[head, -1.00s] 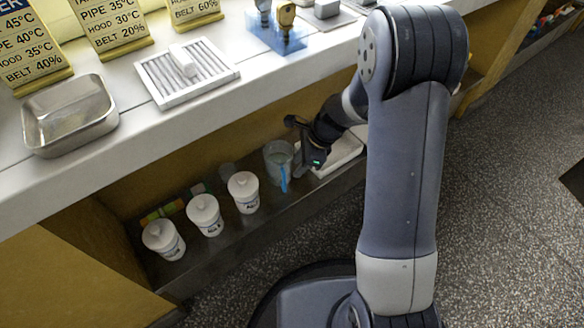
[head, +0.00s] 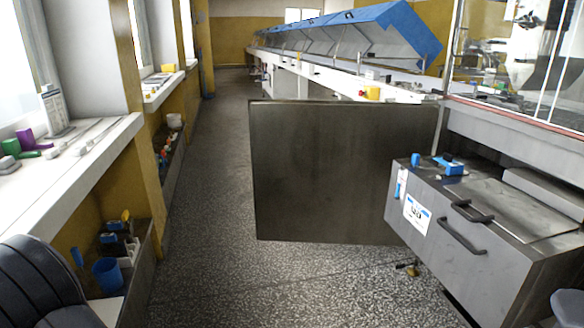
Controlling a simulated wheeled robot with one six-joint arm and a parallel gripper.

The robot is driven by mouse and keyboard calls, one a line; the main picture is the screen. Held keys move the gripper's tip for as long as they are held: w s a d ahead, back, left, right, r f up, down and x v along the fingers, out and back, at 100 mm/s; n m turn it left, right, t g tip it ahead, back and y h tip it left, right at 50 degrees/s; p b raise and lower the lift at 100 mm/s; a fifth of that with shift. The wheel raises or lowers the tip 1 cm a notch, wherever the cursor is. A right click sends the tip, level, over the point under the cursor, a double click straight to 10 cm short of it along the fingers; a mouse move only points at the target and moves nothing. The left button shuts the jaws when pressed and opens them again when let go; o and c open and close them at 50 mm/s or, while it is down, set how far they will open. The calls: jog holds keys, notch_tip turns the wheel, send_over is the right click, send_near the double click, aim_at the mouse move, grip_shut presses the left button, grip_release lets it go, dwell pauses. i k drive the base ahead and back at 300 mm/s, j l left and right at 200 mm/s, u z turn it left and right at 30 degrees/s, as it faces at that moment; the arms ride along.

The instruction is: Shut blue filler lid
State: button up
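A steel cabinet (head: 490,235) stands at the right in the head view, with black handles and a white and blue label. On its top left lies a small blue fitting (head: 451,166), with another small blue piece (head: 416,159) beside it; I cannot tell whether either is the filler lid or whether it is open. A flat metal lid or hatch (head: 510,208) lies on the cabinet top. My gripper is out of view; only a dark link of my arm shows at the lower left.
A large dark metal panel (head: 345,170) stands across the middle, left of the cabinet. Behind it runs a long line with raised blue hoods (head: 385,32). Windowsills and low shelves line the left wall, with a blue cup (head: 107,275). The speckled aisle floor (head: 215,215) is free.

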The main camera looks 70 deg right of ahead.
aim_at(447, 158)
jog(key=z, duration=3.2)
